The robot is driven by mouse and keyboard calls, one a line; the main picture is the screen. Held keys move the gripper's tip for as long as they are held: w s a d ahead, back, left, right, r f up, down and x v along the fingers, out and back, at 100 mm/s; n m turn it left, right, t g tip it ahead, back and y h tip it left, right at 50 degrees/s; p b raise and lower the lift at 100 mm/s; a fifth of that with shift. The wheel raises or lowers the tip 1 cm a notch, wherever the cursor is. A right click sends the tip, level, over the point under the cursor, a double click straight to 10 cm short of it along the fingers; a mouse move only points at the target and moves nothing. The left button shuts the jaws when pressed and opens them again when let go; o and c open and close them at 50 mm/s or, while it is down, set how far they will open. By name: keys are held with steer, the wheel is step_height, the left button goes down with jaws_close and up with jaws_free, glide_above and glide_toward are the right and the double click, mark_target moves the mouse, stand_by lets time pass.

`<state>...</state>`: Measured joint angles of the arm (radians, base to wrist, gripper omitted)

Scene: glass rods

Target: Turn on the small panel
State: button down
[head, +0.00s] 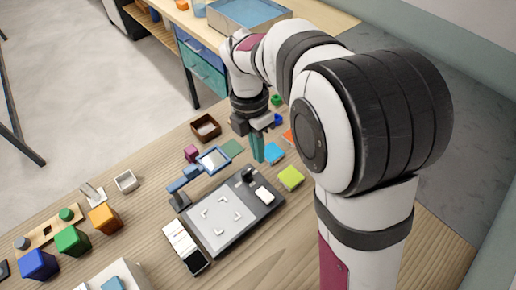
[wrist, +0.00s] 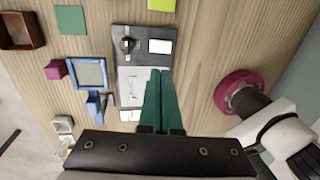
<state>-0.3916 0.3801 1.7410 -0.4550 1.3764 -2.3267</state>
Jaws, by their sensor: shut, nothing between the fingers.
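A dark grey unit on the table carries a pale flat panel (head: 222,217) with corner marks. A black knob (head: 249,177) and a white rectangular piece (head: 264,195) sit at its far end; the knob (wrist: 128,45) and white piece (wrist: 159,46) also show in the wrist view. Whether the panel is lit I cannot tell. My gripper (head: 258,158) points down beyond the knob end, apart from the unit. Its green fingers (wrist: 160,75) are together and empty, and hide part of the unit in the wrist view.
A blue-framed stand (head: 213,160) leans near the unit's far left edge. A white-and-black block (head: 181,240) stands at its near left. A lime block (head: 290,178) and a blue piece (head: 274,153) lie to the right; a brown tray (head: 206,127) is behind.

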mark_target(268, 198)
steer(key=shift+s+d+r, duration=0.1)
steer(key=shift+s+d, duration=0.35)
steer(key=shift+s, duration=0.1)
steer(key=f, duration=0.4)
steer(key=s+d+f, duration=0.1)
steer(key=f, duration=0.9)
steer(key=shift+s+d, duration=0.3)
steer(key=shift+s+d+f, duration=0.1)
steer(key=shift+f, duration=0.1)
